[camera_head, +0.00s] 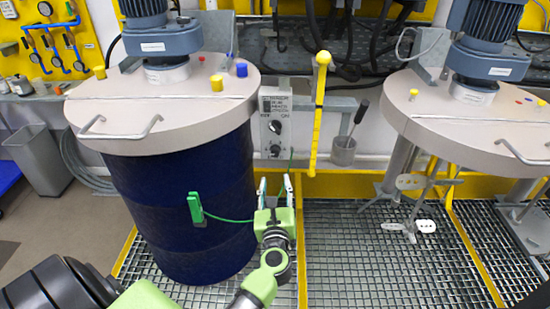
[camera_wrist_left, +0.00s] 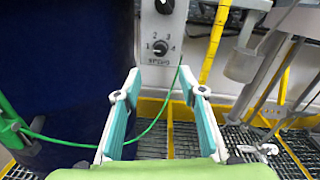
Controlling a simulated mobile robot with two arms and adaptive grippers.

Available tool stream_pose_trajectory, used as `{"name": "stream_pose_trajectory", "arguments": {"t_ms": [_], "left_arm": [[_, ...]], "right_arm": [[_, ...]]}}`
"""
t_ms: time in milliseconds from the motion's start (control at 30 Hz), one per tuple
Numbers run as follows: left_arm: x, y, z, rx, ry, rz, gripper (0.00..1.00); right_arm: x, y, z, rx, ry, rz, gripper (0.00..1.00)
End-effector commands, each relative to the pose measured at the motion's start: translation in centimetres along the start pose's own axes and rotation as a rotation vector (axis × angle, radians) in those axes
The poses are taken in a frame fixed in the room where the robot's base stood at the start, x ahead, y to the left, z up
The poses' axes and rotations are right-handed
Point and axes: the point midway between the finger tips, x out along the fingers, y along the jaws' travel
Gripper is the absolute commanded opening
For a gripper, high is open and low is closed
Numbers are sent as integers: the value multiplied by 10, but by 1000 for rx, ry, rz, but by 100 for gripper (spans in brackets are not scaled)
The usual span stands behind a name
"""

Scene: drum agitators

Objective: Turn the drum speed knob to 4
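The drum speed knob (camera_head: 275,150) is the lower black knob on the grey control box (camera_head: 271,103) beside the blue drum. In the left wrist view the speed knob (camera_wrist_left: 160,47) has numbers 1 to 4 around it; its pointer direction is too small to tell. A second black knob (camera_head: 275,127) sits above it. My left gripper (camera_head: 275,185) is open and empty, below and in front of the box, its fingers pointing up toward the speed knob without touching it. In the left wrist view the gripper (camera_wrist_left: 159,80) shows both teal-padded fingers spread apart. My right gripper is not in view.
A blue drum (camera_head: 185,205) with a beige lid stands close left. A green clamp (camera_head: 195,208) on it trails a green cable past my left gripper. A yellow lever (camera_head: 319,110) and a grey cup (camera_head: 343,151) are right of the box.

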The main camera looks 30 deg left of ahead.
Motion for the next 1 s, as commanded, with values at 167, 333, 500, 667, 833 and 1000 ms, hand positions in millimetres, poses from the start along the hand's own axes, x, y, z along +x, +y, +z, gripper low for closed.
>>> {"name": "stream_pose_trajectory", "arguments": {"t_ms": [167,333,500,667,833,1000], "left_arm": [[30,-1,3,8,-3,-1,37],[64,-1,2,10,-3,-2,37],[94,0,1,11,-2,-2,37],[115,-1,0,12,-1,-3,37],[128,-1,0,10,0,-3,37],[131,0,0,10,0,-3,37]], "right_arm": [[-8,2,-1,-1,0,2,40],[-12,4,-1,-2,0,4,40],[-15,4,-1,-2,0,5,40],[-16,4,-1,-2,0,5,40],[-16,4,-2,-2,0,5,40],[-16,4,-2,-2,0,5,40]]}}
